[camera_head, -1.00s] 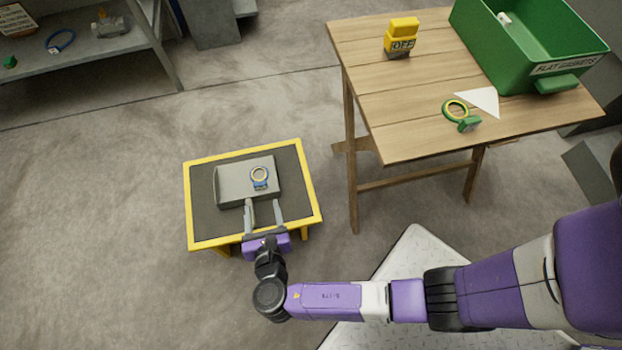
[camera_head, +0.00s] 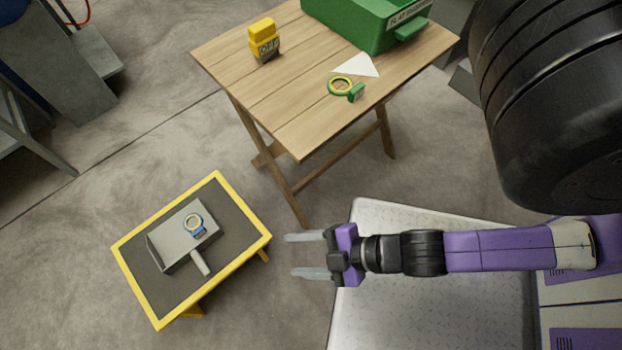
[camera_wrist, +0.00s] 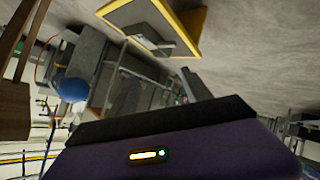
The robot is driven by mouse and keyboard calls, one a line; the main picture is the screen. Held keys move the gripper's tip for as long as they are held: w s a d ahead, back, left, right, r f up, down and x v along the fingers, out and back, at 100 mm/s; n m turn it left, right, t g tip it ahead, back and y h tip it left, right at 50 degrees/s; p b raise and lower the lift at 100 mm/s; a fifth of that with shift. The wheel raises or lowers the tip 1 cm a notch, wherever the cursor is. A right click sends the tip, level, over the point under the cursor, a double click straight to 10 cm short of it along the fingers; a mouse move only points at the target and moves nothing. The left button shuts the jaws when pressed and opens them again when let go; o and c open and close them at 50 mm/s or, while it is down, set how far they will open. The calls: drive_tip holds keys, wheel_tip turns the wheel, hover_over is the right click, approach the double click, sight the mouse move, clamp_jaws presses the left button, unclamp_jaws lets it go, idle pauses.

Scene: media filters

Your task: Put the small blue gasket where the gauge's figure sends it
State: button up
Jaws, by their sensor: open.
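The small blue gasket (camera_head: 195,225), a ring with a blue tab, lies on a grey dustpan-like tray (camera_head: 172,252) with a short handle. That tray rests on the low yellow-edged stand (camera_head: 258,243), which also shows in the wrist view (camera_wrist: 190,32). A yellow gauge (camera_head: 264,40) stands on the wooden table; its display is too blurred to read with certainty now, though it read "OFF" earlier. My gripper (camera_head: 306,255) is open and empty, to the right of the stand and apart from it.
The wooden table (camera_head: 290,100) holds a green-and-yellow ring with a green tab (camera_head: 342,87), a white triangle (camera_head: 357,65) and a green bin (camera_head: 350,22) labelled for flat gaskets. Grey shelving (camera_head: 30,140) stands at the left. Floor between stand and table is clear.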

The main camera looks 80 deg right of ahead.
wheel_tip(320, 180, up, 15)
drive_tip(key=s+d+m+t+h, duration=0.1)
drive_tip(key=d+m+t, duration=0.1)
drive_tip(key=m, duration=0.5)
drive_tip(key=shift+s+d+m+t, duration=0.3)
drive_tip(key=shift+s+d+t, duration=0.1)
drive_tip(key=shift+t, duration=0.2)
wheel_tip(320, 180, up, 27)
drive_tip(key=p, duration=2.7)
drive_tip(key=shift+r, duration=0.2)
